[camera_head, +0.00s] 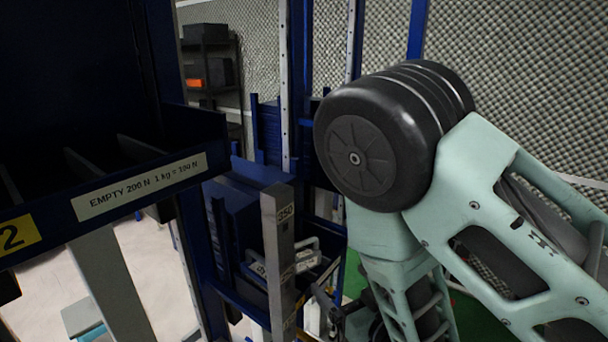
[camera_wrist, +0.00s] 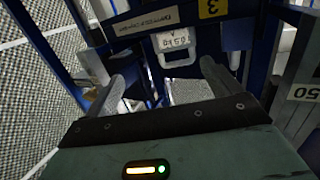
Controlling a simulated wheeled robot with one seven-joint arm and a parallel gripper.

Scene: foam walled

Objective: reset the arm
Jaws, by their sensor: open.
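The forearm runs down toward the bottom edge, beside the blue rack. The gripper is hard to make out there, at the bottom and partly cut off.
Foam-covered walls (camera_head: 500,60) are behind. A dark shelf with an orange item (camera_head: 196,83) stands at the back left.

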